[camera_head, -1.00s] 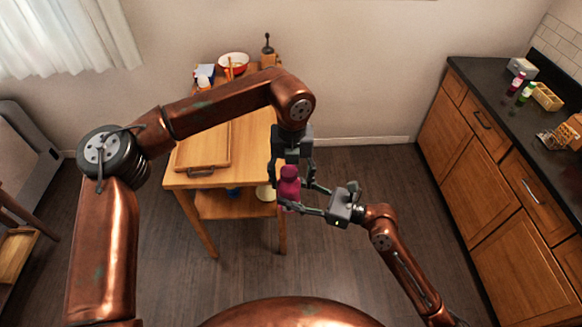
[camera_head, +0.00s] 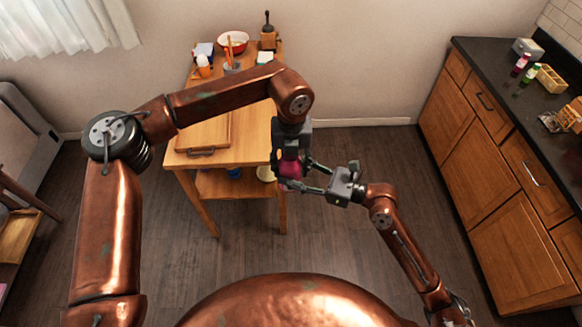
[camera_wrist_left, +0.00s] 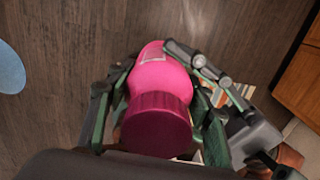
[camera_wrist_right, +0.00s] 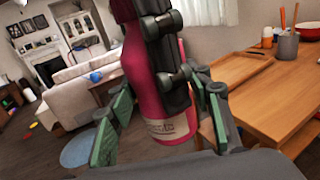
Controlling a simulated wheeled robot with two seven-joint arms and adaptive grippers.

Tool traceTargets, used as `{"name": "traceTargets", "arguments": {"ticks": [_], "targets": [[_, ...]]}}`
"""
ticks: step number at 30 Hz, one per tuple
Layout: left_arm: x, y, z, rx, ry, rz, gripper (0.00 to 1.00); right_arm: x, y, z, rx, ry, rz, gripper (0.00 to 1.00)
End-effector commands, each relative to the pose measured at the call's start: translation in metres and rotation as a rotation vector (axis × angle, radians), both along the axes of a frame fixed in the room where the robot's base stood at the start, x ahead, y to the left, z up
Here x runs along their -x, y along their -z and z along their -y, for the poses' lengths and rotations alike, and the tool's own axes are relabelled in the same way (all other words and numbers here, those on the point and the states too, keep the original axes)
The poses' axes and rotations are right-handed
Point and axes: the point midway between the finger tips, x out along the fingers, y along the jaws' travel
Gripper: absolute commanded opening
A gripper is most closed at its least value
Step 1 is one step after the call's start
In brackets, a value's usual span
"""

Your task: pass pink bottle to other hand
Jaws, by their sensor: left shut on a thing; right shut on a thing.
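The pink bottle (camera_head: 291,169) is in mid-air in front of the wooden table, between my two grippers. In the left wrist view the bottle (camera_wrist_left: 158,100) shows its cap end nearest the camera. My left gripper (camera_head: 288,165) points down and is shut around its upper part. My right gripper (camera_head: 300,178) comes in from the right and is shut on its lower part, near the label. In the right wrist view the bottle (camera_wrist_right: 150,95) stands between the right fingers, with a left finger across its upper part. The left gripper hides much of it in the head view.
The wooden table (camera_head: 205,180) stands behind, with a red-rimmed bowl (camera_head: 232,42), a utensil cup (camera_head: 231,68) and a grinder (camera_head: 268,36). A dark counter (camera_head: 500,70) with bottles and baskets runs along the right. The floor between is clear.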

Motion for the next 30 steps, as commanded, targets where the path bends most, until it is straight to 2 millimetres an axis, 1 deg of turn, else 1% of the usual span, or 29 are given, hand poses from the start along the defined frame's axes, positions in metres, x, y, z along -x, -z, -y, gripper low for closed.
{"name": "traceTargets", "arguments": {"ticks": [1,5,6,14,15,23,26,29,30], "targets": [[0.003,-0.001,0.006,0.013,0.008,-0.003,0.32,0.002,-0.002,-0.004,-0.006,-0.008,0.001,0.17],[0.004,-0.001,0.008,0.016,0.010,-0.003,0.23,0.003,-0.003,-0.005,-0.007,-0.010,0.001,0.17],[0.004,-0.001,0.008,0.017,0.010,-0.003,0.21,0.003,-0.003,-0.005,-0.009,-0.011,0.001,0.47],[0.003,-0.001,0.006,0.012,0.007,-0.002,0.21,0.002,-0.002,-0.004,-0.005,-0.008,0.000,0.65],[0.002,-0.001,0.005,0.012,0.007,-0.002,0.21,0.002,-0.002,-0.003,-0.005,-0.008,0.000,0.66],[0.002,-0.001,0.004,0.009,0.005,-0.001,0.21,0.002,-0.001,-0.001,-0.004,-0.005,-0.001,0.66],[0.002,-0.001,0.004,0.009,0.005,-0.001,0.21,0.004,0.000,0.005,-0.002,-0.003,-0.001,0.66],[0.002,-0.001,0.004,0.009,0.005,-0.001,0.21,0.010,0.000,0.018,-0.002,-0.003,-0.001,0.66],[0.002,-0.001,0.004,0.009,0.005,-0.001,0.21,0.014,0.001,0.025,0.000,-0.003,-0.001,0.66]]}}
